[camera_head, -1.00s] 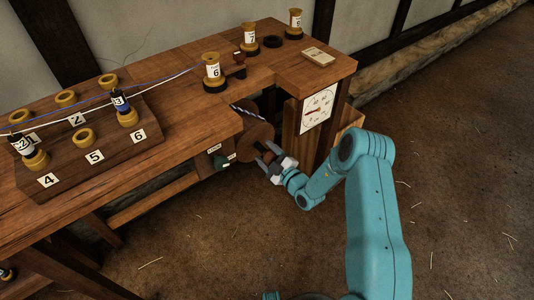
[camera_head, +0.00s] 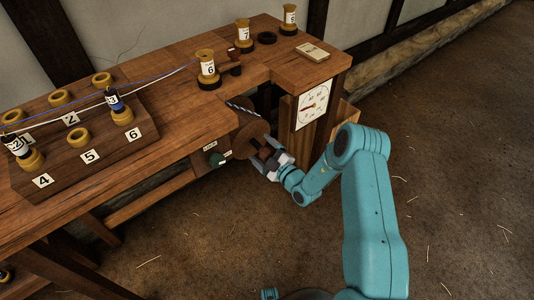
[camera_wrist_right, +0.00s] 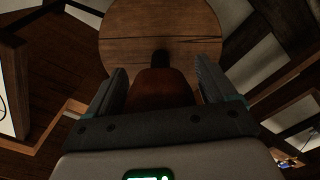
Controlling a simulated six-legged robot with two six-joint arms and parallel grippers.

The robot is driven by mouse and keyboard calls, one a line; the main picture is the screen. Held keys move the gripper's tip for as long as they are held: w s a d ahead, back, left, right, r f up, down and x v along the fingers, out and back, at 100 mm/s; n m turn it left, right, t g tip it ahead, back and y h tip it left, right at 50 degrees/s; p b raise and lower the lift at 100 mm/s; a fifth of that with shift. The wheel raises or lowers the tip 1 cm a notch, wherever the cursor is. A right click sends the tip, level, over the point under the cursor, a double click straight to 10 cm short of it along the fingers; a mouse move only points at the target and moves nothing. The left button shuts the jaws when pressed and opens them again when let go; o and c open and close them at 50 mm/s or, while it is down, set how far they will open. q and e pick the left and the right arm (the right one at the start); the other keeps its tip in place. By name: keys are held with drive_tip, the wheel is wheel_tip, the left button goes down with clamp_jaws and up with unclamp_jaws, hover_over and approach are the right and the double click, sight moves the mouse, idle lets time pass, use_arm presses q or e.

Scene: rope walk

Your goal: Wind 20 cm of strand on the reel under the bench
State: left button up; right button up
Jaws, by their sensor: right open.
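The reel is a brown wooden disc (camera_head: 248,139) under the bench, facing out; it also shows in the right wrist view (camera_wrist_right: 160,27). A twisted black-and-white strand (camera_head: 241,107) runs to its upper side. A reddish-brown handle (camera_wrist_right: 160,89) stands out from the disc. My right gripper (camera_head: 267,155) is open, with one finger on each side of the handle. I cannot tell whether the fingers touch it. A round white dial (camera_head: 313,104) with a red needle hangs on the bench end; its figures are too small to read. My left gripper is out of view.
Bobbin 6 (camera_head: 207,68) and other yellow bobbins stand on the bench (camera_head: 185,110). A numbered board (camera_head: 112,155) with several yellow rings is at left. The floor at right is clear.

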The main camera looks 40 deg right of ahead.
drive_tip(key=s+d+p, duration=0.1)
drive_tip(key=s, duration=1.5)
drive_tip(key=shift+s+d, duration=0.15)
